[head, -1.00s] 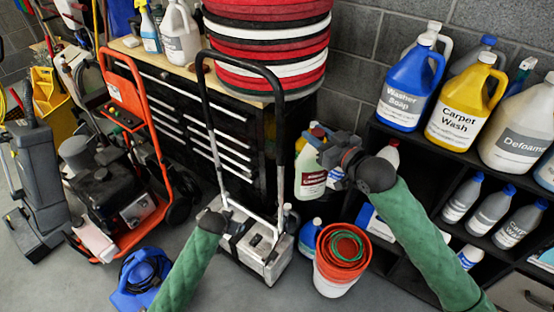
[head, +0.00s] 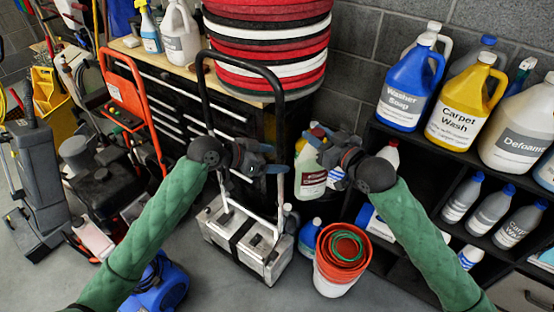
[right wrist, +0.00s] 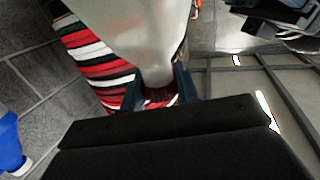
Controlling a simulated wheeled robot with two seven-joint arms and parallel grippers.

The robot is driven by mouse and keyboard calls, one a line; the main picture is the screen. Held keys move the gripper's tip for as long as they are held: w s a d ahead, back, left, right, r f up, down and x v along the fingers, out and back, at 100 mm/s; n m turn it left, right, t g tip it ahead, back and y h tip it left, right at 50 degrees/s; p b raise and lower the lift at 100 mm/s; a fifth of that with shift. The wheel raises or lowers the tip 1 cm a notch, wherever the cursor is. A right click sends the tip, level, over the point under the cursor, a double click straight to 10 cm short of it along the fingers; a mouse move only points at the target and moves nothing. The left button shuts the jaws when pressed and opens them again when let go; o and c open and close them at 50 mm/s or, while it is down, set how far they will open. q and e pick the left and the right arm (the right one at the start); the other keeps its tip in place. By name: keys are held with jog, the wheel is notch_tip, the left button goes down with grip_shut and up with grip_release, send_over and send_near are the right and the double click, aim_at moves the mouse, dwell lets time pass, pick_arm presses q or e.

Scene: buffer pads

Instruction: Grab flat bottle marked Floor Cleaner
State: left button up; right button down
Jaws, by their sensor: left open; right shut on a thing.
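My right gripper (head: 322,145) is shut on a pale translucent bottle (head: 310,184) with a dark red label, whose small print I cannot read. In the right wrist view the fingers (right wrist: 158,92) close around the narrow neck of the held bottle (right wrist: 145,38), by a dark red part. The bottle hangs upright in front of the wall, left of the shelf. My left gripper (head: 272,168) is open and empty, left of the bottle and over the hand truck. No label reading Floor Cleaner is legible.
An orange-rimmed bucket (head: 332,283) is on the floor. A black shelf (head: 405,150) at right holds jugs, including Washer Soap (head: 405,88) and Carpet Wash (head: 462,105).

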aim_at(314, 163)
pick_arm(q)
jog(key=d+f+m, duration=0.1)
jog(key=d, duration=0.3)
jog(key=w+d+f, duration=0.1)
jog(key=d, duration=0.3)
jog(key=d+f+m+g+h, duration=0.1)
jog(key=d, duration=0.3)
jog(key=shift+w+m, duration=0.2)
jog(key=shift+m, duration=0.1)
jog(key=c, duration=1.4)
jog(key=shift+r, duration=0.1)
jog(key=shift+c, duration=0.8)
pick_arm(e)
jog(key=c, duration=0.9)
grip_release()
jog(key=shift+c, duration=0.2)
